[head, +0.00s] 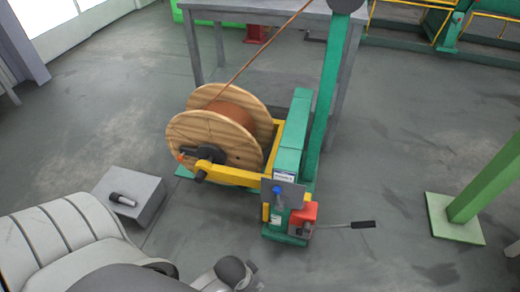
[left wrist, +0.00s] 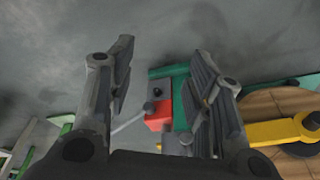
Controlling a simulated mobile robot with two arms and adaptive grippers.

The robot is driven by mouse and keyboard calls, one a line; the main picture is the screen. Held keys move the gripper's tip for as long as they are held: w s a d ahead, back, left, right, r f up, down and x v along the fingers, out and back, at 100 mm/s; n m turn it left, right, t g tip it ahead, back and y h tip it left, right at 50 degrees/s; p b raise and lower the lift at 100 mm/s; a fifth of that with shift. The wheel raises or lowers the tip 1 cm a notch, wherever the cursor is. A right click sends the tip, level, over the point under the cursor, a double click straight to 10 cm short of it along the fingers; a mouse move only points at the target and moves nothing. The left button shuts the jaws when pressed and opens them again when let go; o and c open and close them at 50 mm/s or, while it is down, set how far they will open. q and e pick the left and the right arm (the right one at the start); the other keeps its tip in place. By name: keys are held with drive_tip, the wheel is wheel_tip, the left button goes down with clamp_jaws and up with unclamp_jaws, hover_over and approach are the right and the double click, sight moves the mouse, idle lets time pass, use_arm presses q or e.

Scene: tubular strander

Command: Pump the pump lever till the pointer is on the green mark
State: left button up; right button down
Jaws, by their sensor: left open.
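The pump lever (head: 345,225) is a thin grey rod with a black grip. It sticks out to the right, nearly level, from a red pump block (head: 303,214) at the stand's foot. In the left wrist view the red block (left wrist: 158,118) shows between my fingers, and part of the lever rod (left wrist: 128,123) runs toward the left finger; its grip is hidden. My left gripper (left wrist: 168,70) is open and empty, apart from the lever. A grey plate (head: 285,194) with a blue part stands above the block. I cannot make out the pointer or the green mark. My right gripper is not in view.
A wooden cable reel (head: 190,128) sits in a yellow and green stand left of the pump. A grey box (head: 148,198) with a dark handled object stands at left. A green post (head: 488,180) on a base plate stands at right. Floor right of the pump is clear.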

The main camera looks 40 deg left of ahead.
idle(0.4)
use_arm(q)
drive_tip(key=w+r+b+v, duration=0.15)
drive_tip(key=b+v, duration=0.35)
drive_tip(key=v, duration=0.8)
drive_tip(key=w+d+t+h+b, duration=0.1)
drive_tip(key=w+d+t+b, duration=0.1)
drive_tip(key=w+t, duration=0.2)
drive_tip(key=w, duration=0.3)
drive_tip(key=shift+w+t, duration=0.4)
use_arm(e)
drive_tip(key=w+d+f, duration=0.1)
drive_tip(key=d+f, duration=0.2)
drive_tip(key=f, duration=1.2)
use_arm(q)
drive_tip(key=shift+s+r, duration=0.1)
